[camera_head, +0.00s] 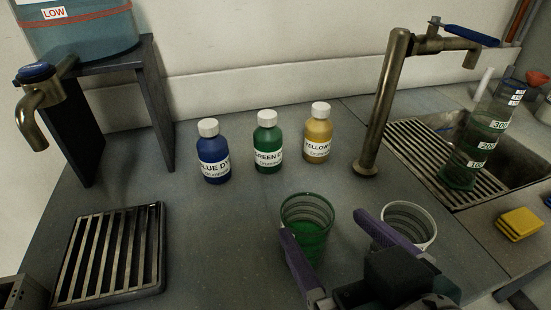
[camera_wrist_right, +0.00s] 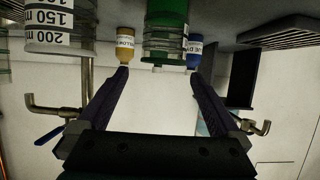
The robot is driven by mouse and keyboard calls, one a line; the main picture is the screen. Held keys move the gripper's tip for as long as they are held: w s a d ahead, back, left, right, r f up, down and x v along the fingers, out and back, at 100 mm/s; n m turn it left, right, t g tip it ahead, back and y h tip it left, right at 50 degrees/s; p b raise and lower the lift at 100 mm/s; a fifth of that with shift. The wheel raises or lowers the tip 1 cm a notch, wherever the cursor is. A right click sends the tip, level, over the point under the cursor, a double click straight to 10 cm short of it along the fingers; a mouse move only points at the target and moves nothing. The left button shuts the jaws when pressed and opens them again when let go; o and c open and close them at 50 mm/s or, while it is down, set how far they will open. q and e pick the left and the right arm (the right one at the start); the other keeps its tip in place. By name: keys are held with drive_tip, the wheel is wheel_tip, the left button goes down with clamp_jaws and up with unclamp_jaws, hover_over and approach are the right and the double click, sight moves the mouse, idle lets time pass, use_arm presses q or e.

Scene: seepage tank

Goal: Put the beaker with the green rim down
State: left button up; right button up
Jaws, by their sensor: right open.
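The green-rimmed beaker (camera_head: 308,228), clear with green liquid in it, appears to stand upright on the grey counter. My right gripper (camera_head: 323,223) is open, its purple fingers reaching to either side of this beaker. In the right wrist view, which looks upside down, the beaker (camera_wrist_right: 165,22) shows between and beyond the open fingertips (camera_wrist_right: 158,72). I cannot tell whether a finger touches it. A grey part at the lower left edge of the head view may belong to my left arm; no left fingers show.
A second beaker (camera_head: 409,224) with a pale rim stands close right, partly behind my right gripper. Blue (camera_head: 214,160), green (camera_head: 267,145) and yellow (camera_head: 317,138) dye bottles stand behind. A drain grate (camera_head: 110,252) lies left; a sink, tap and tall cylinder (camera_head: 474,150) are right.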

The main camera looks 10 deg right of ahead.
sight(298, 206)
drive_tip(key=x, duration=0.4)
drive_tip(key=shift+w, duration=0.1)
drive_tip(key=w+f, duration=0.1)
drive_tip(key=w+f+b, duration=0.1)
drive_tip(key=w+f, duration=0.1)
drive_tip(key=w, duration=0.1)
drive_tip(key=shift+a+f+b, duration=0.1)
drive_tip(key=shift+a+b, duration=0.2)
drive_tip(key=shift+b, duration=0.05)
drive_tip(key=shift+w+f, duration=0.1)
drive_tip(key=shift+w, duration=0.2)
drive_tip(key=shift+c, duration=0.2)
drive_tip(key=c, duration=1.5)
